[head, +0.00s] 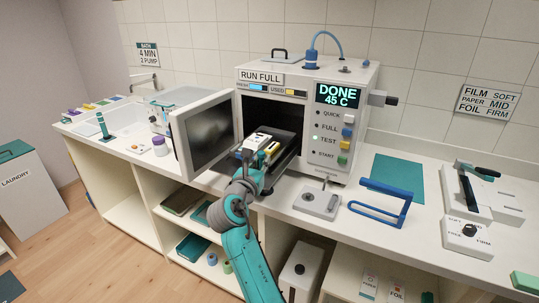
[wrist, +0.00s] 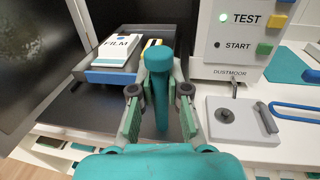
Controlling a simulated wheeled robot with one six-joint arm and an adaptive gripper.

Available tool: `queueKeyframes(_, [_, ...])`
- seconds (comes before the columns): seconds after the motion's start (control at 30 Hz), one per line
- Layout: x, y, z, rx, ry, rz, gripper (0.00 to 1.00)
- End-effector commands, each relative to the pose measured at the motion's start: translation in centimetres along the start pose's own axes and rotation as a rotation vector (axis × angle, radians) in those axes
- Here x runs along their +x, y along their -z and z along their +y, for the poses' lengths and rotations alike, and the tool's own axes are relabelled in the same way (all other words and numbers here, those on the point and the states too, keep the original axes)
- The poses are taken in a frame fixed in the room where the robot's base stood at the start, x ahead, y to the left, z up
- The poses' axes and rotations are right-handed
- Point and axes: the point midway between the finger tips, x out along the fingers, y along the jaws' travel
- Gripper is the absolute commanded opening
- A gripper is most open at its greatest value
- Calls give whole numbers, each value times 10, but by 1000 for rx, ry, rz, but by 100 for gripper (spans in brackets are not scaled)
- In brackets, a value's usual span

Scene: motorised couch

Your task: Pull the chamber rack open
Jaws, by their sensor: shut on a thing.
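The chamber (head: 311,108) stands on the counter with its door (head: 204,133) swung wide open to the left. Its dark rack (wrist: 75,108) sticks out of the opening; in the head view it shows inside and at the mouth (head: 285,163). A blue-edged tray (wrist: 108,77) on the rack carries a white FILM pack (wrist: 116,48) and a yellow item. My gripper (wrist: 159,112) is shut on the upright teal handle (wrist: 158,65) at the rack's front, a finger on each side. In the head view my arm hides the handle.
A small grey block with a knob (head: 317,201) and a blue frame (head: 381,203) lie on the counter to the right. A teal mat (head: 399,178) and a sealer-like device (head: 483,195) are farther right. Open shelves (head: 190,222) lie below the counter.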

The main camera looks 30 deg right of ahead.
Motion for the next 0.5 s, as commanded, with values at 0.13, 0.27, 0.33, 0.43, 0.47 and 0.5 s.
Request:
queueKeyframes(0.13, [-11, 1, 2, -1, 1, 0, 0])
queueKeyframes(0.27, [-15, 0, 2, -1, 1, 0, 0])
queueKeyframes(0.33, [-15, 0, 2, -1, 1, 0, 0])
queueKeyframes(0.43, [-15, 0, 2, -1, 2, 0, 0])
queueKeyframes(0.47, [-15, 0, 2, -1, 2, 0, 0])
queueKeyframes(0.5, [-15, 0, 2, -1, 2, 0, 0])
